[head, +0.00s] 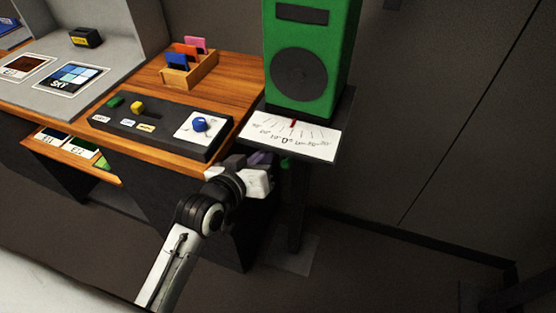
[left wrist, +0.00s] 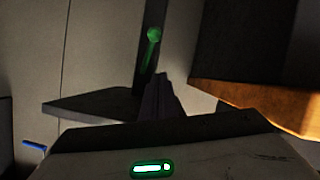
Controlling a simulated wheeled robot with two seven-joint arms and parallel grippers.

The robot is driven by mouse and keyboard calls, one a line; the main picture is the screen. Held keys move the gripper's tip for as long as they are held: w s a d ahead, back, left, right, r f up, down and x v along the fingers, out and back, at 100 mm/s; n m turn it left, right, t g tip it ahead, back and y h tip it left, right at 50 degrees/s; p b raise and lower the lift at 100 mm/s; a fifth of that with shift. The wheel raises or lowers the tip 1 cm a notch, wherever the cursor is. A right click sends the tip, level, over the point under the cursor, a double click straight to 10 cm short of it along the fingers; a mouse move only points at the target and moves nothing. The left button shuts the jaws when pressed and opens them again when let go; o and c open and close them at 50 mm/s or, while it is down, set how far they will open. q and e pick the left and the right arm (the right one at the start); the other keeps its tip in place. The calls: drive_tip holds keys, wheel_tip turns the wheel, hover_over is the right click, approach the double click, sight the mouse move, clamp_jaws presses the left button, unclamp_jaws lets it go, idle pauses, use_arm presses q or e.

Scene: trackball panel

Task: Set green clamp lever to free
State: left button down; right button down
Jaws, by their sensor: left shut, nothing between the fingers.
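The green clamp lever (head: 286,163) shows as a small green end just below the front edge of the speaker's platform. My left gripper (head: 262,160) is shut and empty, close to the left of the lever in the head view. In the left wrist view its fingertips (left wrist: 158,80) lie just below the lever in the picture. I cannot tell whether they touch it. My right gripper is out of view.
A green speaker (head: 311,50) stands on a dark platform with a white scale card (head: 290,137) and a red pointer. The wooden desk (head: 235,85) with a dark control panel (head: 160,125) is at left. The floor to the right is mostly clear.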

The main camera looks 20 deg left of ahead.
use_arm(q)
drive_tip(key=w+f, duration=0.1)
drive_tip(key=d+f, duration=0.1)
drive_tip(key=f, duration=0.1)
drive_tip(key=w+f, duration=0.1)
drive_tip(key=f, duration=0.1)
drive_tip(key=shift+w+d+b, duration=0.3)
drive_tip(key=shift+w+d, duration=0.05)
